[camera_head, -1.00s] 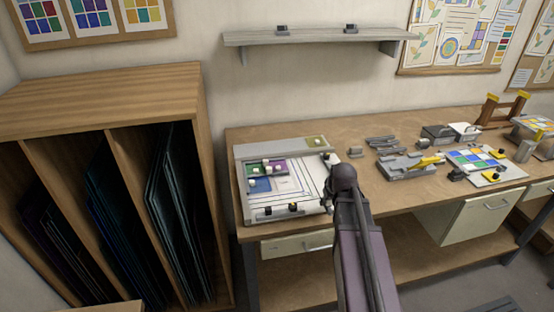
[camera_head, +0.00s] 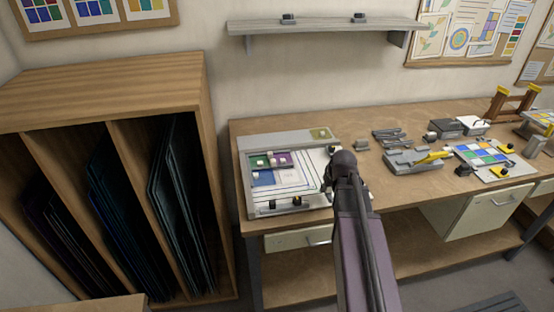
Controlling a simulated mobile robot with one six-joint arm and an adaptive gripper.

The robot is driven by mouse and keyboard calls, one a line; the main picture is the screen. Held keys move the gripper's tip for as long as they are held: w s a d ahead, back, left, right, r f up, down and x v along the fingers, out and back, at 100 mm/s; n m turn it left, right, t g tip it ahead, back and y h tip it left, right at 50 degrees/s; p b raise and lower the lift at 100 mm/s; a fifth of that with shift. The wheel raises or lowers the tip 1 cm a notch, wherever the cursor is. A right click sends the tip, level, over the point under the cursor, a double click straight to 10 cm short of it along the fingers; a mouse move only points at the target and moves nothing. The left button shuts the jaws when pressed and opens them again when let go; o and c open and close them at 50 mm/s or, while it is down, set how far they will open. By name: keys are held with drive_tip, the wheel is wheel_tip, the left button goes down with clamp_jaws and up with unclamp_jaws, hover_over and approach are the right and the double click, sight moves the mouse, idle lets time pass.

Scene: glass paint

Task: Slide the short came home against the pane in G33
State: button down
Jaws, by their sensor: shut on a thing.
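The assembly board (camera_head: 262,142) lies on the left part of the bench. Near its upper left are a green pane (camera_head: 258,161), a purple pane (camera_head: 284,157) and a blue pane (camera_head: 263,178), with pale knobs on or beside them. I cannot tell which spot is G33. My gripper (camera_head: 328,189) is over the board's right edge, mostly hidden behind my own wrist. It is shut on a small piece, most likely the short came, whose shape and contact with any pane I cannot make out.
Dark-knobbed pieces (camera_head: 296,201) stand along the board's front edge. To the right are a grey tray with a yellow tool (camera_head: 414,160), grey strips (camera_head: 390,136) and a multicoloured panel (camera_head: 482,154). A wooden rack (camera_head: 110,90) stands left; a shelf (camera_head: 320,27) hangs above.

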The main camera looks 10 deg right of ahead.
drive_tip(key=w+a, duration=0.2)
drive_tip(key=w, duration=0.1)
drive_tip(key=w+a+r+p, duration=0.1)
drive_tip(key=w+a, duration=0.1)
drive_tip(key=w, duration=0.1)
drive_tip(key=w+a, duration=0.2)
drive_tip(key=w, duration=0.1)
drive_tip(key=shift+w+a+r, duration=0.1)
drive_tip(key=shift+a+r, duration=0.15)
drive_tip(key=shift+a, duration=0.1)
drive_tip(key=r+p, duration=0.1)
hover_over(273, 172)
drive_tip(key=s+d, duration=0.1)
drive_tip(key=s, duration=0.1)
drive_tip(key=shift+w+d, duration=0.1)
drive_tip(key=shift+d, duration=0.05)
drive_tip(key=shift+f, duration=0.1)
drive_tip(key=shift+f+b, duration=2.6)
drive_tip(key=shift+f, duration=0.1)
drive_tip(key=shift+f, duration=0.15)
drive_tip(key=shift+a, duration=0.55)
drive_tip(key=shift+w, duration=0.35)
idle(1.6)
drive_tip(key=shift+c, duration=2.1)
unclamp_jaws()
